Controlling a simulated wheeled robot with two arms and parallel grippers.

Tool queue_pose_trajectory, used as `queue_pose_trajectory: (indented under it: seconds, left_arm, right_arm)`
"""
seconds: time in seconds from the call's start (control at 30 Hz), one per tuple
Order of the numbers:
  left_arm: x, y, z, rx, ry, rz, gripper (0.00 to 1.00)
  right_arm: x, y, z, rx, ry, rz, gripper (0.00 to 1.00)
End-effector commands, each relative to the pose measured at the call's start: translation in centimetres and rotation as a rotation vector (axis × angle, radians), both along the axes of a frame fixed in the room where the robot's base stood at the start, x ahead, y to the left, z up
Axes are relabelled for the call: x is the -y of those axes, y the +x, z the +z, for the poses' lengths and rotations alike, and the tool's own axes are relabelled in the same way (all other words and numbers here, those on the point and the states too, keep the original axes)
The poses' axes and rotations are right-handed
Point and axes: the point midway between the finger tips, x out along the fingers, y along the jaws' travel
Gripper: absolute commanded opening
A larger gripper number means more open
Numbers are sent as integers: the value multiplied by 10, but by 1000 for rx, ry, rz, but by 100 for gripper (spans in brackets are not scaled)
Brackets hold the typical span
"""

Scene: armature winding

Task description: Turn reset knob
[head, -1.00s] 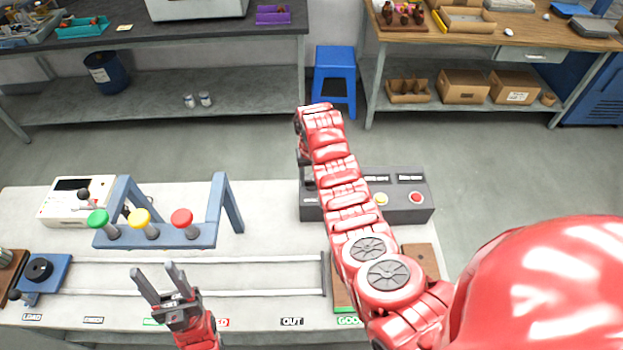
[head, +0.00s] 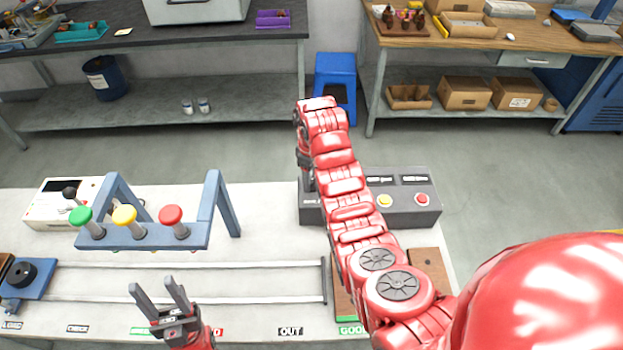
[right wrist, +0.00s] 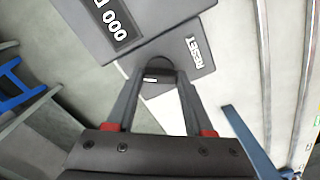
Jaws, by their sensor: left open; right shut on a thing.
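The reset knob (right wrist: 158,70) is a small dark round knob in the right wrist view. It sits beside a plate marked RESET (right wrist: 197,58). My right gripper (right wrist: 157,82) is shut on the knob, one finger on each side. In the head view, my right arm hides the knob, and the right gripper (head: 307,182) shows only in part at the left end of the grey control box (head: 408,213). My left gripper (head: 157,290) is open and empty above the front of the table.
The control box has a yellow button (head: 385,200) and a red button (head: 421,199). A blue frame (head: 150,238) with green, yellow and red knobs stands to the left. Two rails (head: 190,265) run along the table.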

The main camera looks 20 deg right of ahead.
Motion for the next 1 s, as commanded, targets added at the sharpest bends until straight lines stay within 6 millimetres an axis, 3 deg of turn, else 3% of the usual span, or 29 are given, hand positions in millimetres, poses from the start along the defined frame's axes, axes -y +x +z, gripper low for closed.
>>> queue_pose_trajectory:
  seconds: [0.5, 1.0]
  left_arm:
    - [0, 0, 1, 0, 0, 0, 50]
    - [0, 0, 1, 0, 0, 0, 50]
  right_arm:
    - [0, -1, -1, -4, 1, 430, 0]
    - [0, -1, -1, -3, 0, 585, 0]
